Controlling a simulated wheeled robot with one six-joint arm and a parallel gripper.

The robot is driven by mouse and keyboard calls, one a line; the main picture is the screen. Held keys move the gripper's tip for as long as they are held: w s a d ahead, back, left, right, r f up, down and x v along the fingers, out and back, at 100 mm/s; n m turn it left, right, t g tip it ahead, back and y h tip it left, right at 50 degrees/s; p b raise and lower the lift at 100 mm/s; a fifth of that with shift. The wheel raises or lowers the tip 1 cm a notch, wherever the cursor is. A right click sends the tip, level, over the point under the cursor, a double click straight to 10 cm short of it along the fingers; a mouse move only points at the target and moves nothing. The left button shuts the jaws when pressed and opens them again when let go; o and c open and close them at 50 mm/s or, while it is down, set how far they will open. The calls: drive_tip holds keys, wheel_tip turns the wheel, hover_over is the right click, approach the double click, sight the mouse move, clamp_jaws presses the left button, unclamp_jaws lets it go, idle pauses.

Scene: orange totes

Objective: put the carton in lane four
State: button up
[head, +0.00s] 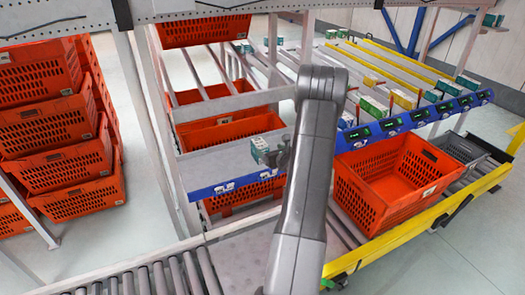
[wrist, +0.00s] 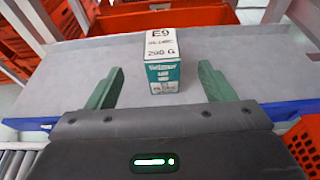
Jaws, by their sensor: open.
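A small white and teal carton (wrist: 163,67) labelled "E9" and "290 G" stands upright on a grey shelf (wrist: 90,65) with a blue front edge. In the head view the carton (head: 261,151) is on that shelf, left of my arm. My gripper (wrist: 161,78) is open, with its two green fingers apart on either side of the carton's near part and gaps visible on both sides. In the head view my gripper (head: 284,153) is partly hidden by my arm. Sloping lanes (head: 395,70) at the right hold cartons behind a blue rail with small displays; I cannot read which is lane four.
An empty-looking orange tote (head: 385,205) sits on a roller conveyor with a yellow edge, below the blue rail. A grey tote (head: 460,150) is behind it. Stacked orange totes (head: 55,140) stand at the left. Metal uprights flank the shelf.

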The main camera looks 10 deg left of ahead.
sight(261, 144)
drive_tip(key=shift+p+x, duration=1.7)
drive_tip(key=shift+x, duration=3.4)
drive_tip(key=shift+d+f, duration=0.1)
drive_tip(key=shift+d, duration=0.05)
drive_tip(key=c, duration=1.3)
wheel_tip(261, 144, up, 9)
drive_tip(key=shift+r+b, duration=0.2)
drive_tip(key=shift+b, duration=0.75)
drive_tip(key=s+d+r+m+h, duration=0.1)
drive_tip(key=s+d, duration=0.4)
drive_tip(key=s, duration=0.1)
drive_tip(key=s+d+r+m+t+h, duration=0.1)
drive_tip(key=s+d+r, duration=0.1)
drive_tip(key=s+d, duration=0.3)
drive_tip(key=s+d+r+m+h, duration=0.1)
drive_tip(key=s+d+r+h, duration=0.1)
drive_tip(key=s+d, duration=0.3)
drive_tip(key=shift+s+d+r+t, duration=0.1)
drive_tip(key=shift+s+d+t, duration=0.1)
drive_tip(key=shift+s, duration=0.75)
drive_tip(key=shift+s+d+r+t, duration=0.1)
drive_tip(key=shift+s+d+t, duration=0.1)
drive_tip(key=shift+s, duration=0.75)
